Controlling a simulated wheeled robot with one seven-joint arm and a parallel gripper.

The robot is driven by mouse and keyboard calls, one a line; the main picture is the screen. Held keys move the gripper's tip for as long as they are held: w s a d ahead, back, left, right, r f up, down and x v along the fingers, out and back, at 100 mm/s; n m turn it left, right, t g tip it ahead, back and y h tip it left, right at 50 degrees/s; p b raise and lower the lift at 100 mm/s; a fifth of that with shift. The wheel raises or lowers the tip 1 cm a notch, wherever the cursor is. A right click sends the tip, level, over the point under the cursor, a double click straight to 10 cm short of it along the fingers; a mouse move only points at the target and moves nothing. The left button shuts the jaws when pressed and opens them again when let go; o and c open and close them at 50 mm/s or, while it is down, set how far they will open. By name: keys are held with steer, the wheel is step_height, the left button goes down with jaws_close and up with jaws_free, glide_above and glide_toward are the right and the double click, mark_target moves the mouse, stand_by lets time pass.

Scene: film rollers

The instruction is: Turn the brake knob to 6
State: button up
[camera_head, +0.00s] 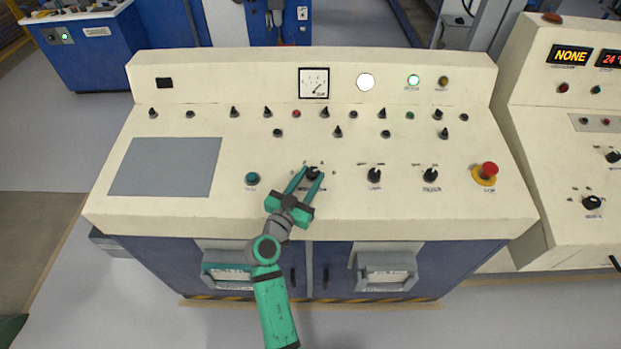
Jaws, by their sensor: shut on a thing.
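The brake knob (313,172) is a black rotary knob on the cream sloping control panel (330,212), left of two similar black knobs. Small scale marks stand around it; they are too small to read with certainty. My gripper (312,173) is shut on the knob, with one green finger on each side of it. My gripper comes from the front of the panel and hides part of the label below the knob. The exact direction of the knob's pointer cannot be told.
Black knobs (374,175) and (430,175) stand to the right, then a red stop button (487,170). A teal button (252,178) is close on the left, beside a grey flat plate (166,167). Rows of small switches (338,131) lie behind. A dial gauge (314,83) is on the upright back.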

steer(key=shift+w+a+f+m+g+h, duration=0.1)
steer(key=shift+a+m+g+h, duration=0.1)
steer(key=shift+m+g+h, duration=0.95)
steer(key=shift+h, duration=0.35)
steer(key=o, duration=1)
steer(key=shift+o, duration=0.2)
steer(key=v, duration=1)
steer(key=shift+s+a, duration=0.2)
steer(key=shift+s, duration=0.15)
